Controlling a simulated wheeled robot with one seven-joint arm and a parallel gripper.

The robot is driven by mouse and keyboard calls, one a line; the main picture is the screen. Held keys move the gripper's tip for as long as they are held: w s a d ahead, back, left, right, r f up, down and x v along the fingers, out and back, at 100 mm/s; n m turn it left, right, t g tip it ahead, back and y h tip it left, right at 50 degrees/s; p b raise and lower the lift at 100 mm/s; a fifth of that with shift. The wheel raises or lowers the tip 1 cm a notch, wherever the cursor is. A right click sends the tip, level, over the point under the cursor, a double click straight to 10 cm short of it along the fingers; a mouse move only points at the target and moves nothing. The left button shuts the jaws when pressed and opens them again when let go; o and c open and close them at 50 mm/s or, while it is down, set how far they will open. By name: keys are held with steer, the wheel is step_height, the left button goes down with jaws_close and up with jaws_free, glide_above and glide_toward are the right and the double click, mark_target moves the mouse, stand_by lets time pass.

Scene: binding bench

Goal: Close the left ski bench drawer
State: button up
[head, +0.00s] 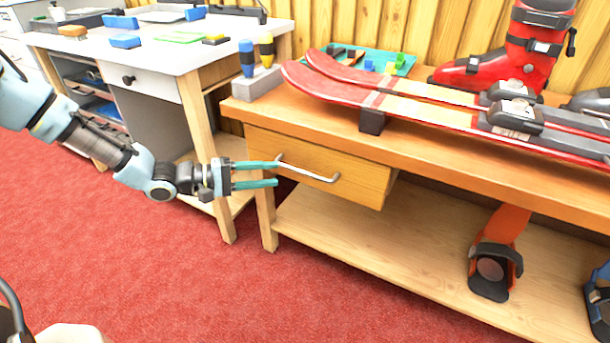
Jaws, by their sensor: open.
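The left ski bench drawer (314,182) is a wooden box front hanging under the left part of the bench top. Its right side wall shows, and its front looks at or slightly out past the bench edge; the exact gap cannot be told. A pale bar handle (308,170) crosses the front. My gripper (278,174) is open, its two teal fingers pointing right, in front of the drawer's left part. The upper fingertip overlaps the handle's left end in the picture; whether they touch cannot be told. Nothing is seen held between the fingers.
Red skis (430,103) and a red boot (500,60) rest on the ski bench (232,105). Its lower shelf (370,245) holds an orange-strapped item (492,268). A white-topped workbench (160,62) stands left, close behind my arm. Red carpet in front is clear.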

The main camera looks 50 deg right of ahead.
mark_target(301, 173)
steer(key=x, duration=0.9)
steer(key=shift+s+d+f, duration=0.1)
steer(key=shift+s+d, duration=0.05)
steer(key=shift+d, duration=0.1)
jaws_close()
stand_by(1.0)
